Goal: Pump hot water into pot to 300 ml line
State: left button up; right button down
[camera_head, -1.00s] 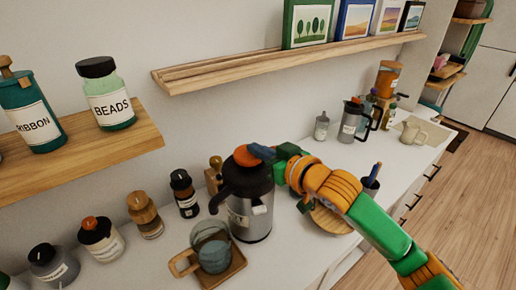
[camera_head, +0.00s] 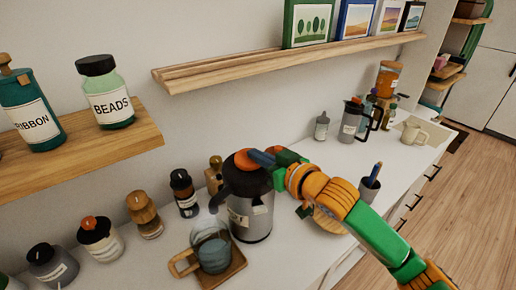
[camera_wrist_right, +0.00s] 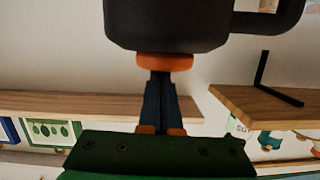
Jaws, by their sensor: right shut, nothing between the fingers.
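The dark grey pump flask (camera_head: 250,218) stands upright on the white counter, with an orange pump button (camera_head: 243,160) on its lid. My right gripper (camera_head: 262,158) is shut and empty, its blue fingertips pressing against the button from above. The right wrist view shows the flask upside down (camera_wrist_right: 170,28), with my closed fingers (camera_wrist_right: 159,82) meeting the orange button (camera_wrist_right: 164,62). The glass pot (camera_head: 213,252) stands beneath the flask's spout and looks bluish in its lower part. Its volume lines are too small to read. My left gripper is out of view.
A wooden tray (camera_head: 237,267) carries the pot. Several jars stand left of the flask, including an orange-topped one (camera_head: 100,240). A pen cup (camera_head: 370,187) stands to the right, beyond my arm. A wall shelf (camera_head: 250,72) runs above the counter.

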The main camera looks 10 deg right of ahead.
jog(key=shift+f, duration=0.1)
pick_arm(q)
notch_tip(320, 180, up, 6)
jog(key=p, duration=0.6)
pick_arm(e)
notch_tip(320, 180, up, 6)
jog(key=shift+w+d+f, duration=0.1)
jog(key=shift+w+f, duration=0.05)
jog(key=shift+f, duration=0.1)
jog(key=shift+s+d+f+b, duration=0.2)
jog(key=shift+s+f+b, duration=0.15)
jog(key=shift+s+b, duration=0.2)
jog(key=shift+s+d+f+b, duration=0.2)
jog(key=shift+s+f+b, duration=0.1)
jog(key=shift+s+b, duration=0.2)
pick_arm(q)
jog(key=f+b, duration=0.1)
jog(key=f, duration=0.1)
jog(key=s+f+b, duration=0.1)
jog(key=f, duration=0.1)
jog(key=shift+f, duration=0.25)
pick_arm(e)
jog(key=v, duration=0.8)
jog(key=shift+r, duration=0.25)
